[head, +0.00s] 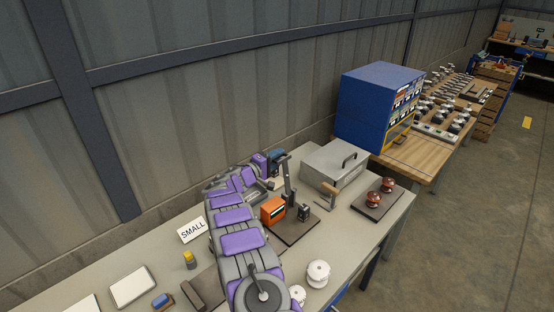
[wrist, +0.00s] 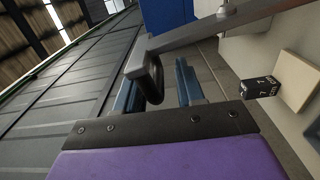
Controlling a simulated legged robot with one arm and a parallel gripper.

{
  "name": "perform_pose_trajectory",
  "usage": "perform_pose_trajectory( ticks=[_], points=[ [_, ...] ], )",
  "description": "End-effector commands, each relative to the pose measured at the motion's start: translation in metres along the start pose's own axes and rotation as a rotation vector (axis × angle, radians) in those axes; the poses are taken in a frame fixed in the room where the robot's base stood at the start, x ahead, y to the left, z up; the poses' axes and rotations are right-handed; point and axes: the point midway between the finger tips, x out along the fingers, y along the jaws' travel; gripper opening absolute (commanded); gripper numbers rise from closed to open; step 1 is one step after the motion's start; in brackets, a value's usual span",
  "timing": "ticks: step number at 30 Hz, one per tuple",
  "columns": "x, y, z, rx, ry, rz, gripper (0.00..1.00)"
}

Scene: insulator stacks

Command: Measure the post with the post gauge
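A dark upright stand (head: 289,182) with a lever rises from a dark base plate on the grey table. I take it for the post gauge, but cannot be sure. An orange box with a display (head: 272,210) and a small dark block (head: 304,212) are on the same plate; the block, with white marks, also shows in the wrist view (wrist: 261,87). My gripper (wrist: 158,80) has two blue fingers apart, by the black grip (wrist: 153,82) of a metal bar. The grip appears between the fingers, with a gap on the right. I cannot tell which object is the post.
White insulators (head: 318,272) stand at the table's front edge, and brown ones (head: 374,198) on a dark plate at right. A metal case (head: 335,165) stands behind. A "SMALL" sign (head: 193,230) is at left. A blue cabinet (head: 375,105) stands on the adjoining wooden bench.

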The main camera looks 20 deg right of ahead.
Motion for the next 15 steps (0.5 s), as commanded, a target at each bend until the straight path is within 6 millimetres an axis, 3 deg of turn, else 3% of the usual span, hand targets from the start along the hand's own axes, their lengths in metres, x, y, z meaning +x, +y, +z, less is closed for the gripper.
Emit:
perform_pose_trajectory(
  ticks=[8, 15],
  points=[
    [0.0008, 0.0001, -0.0005, 0.0, 0.001, 0.0, 0.38],
    [0.0007, -0.0001, -0.0006, 0.0, 0.002, -0.001, 0.16]
  ],
)
